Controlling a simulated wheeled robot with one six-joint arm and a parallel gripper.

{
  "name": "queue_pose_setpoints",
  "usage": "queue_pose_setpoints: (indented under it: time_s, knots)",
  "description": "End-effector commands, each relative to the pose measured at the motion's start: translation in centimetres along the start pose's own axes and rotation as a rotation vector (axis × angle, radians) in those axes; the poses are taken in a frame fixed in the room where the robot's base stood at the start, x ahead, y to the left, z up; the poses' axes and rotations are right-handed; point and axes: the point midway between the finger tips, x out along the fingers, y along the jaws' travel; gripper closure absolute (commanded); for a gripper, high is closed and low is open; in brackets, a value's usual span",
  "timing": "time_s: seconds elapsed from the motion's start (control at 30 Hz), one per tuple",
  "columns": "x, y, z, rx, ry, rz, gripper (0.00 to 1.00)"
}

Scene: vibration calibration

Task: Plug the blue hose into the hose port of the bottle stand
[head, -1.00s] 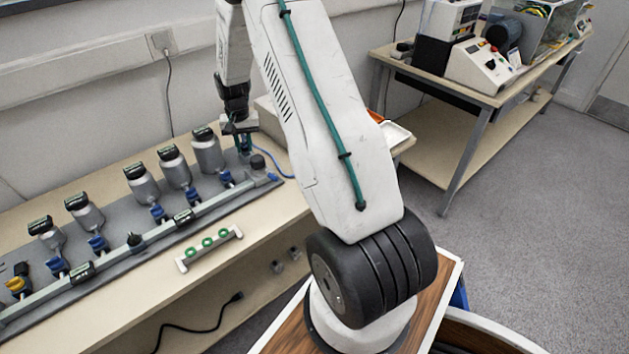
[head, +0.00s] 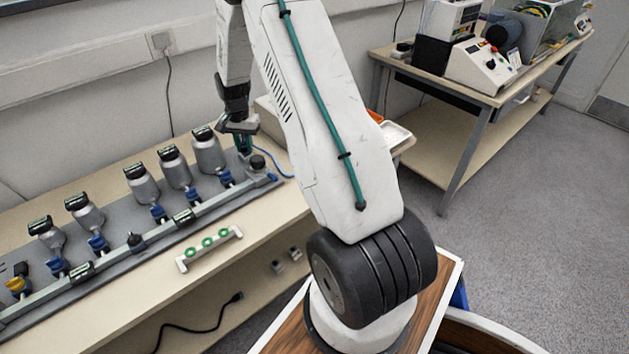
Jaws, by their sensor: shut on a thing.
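The bottle stand (head: 112,262) is a long grey base with a rail along the bench, carrying several grey bottles (head: 208,152) with dark caps and blue valves. My gripper (head: 243,146) is over the far right end of the stand, beside the last bottle, pointing down. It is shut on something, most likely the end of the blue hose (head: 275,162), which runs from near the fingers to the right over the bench. The held end and the hose port are too small and partly hidden to make out.
A small white rack with green rings (head: 209,246) lies on the bench in front of the stand. A black round knob (head: 257,163) stands close to my gripper. A white tray (head: 396,133) is behind my arm. A second table (head: 470,88) with machines stands at the right.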

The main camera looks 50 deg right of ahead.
Motion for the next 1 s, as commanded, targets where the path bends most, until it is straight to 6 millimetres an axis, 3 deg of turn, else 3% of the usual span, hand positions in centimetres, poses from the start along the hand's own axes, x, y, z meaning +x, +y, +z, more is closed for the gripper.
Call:
queue_pose_setpoints:
  time_s: [0.27,0.57,0.87,1.0]
  knots:
    - [0.07,0.07,0.03,0.018,-0.001,0.001,1.00]
    - [0.06,0.06,0.01,0.325,-0.001,0.001,1.00]
    - [0.06,0.06,0.01,0.360,-0.001,0.001,1.00]
    - [0.05,0.06,0.00,0.465,-0.001,0.001,1.00]
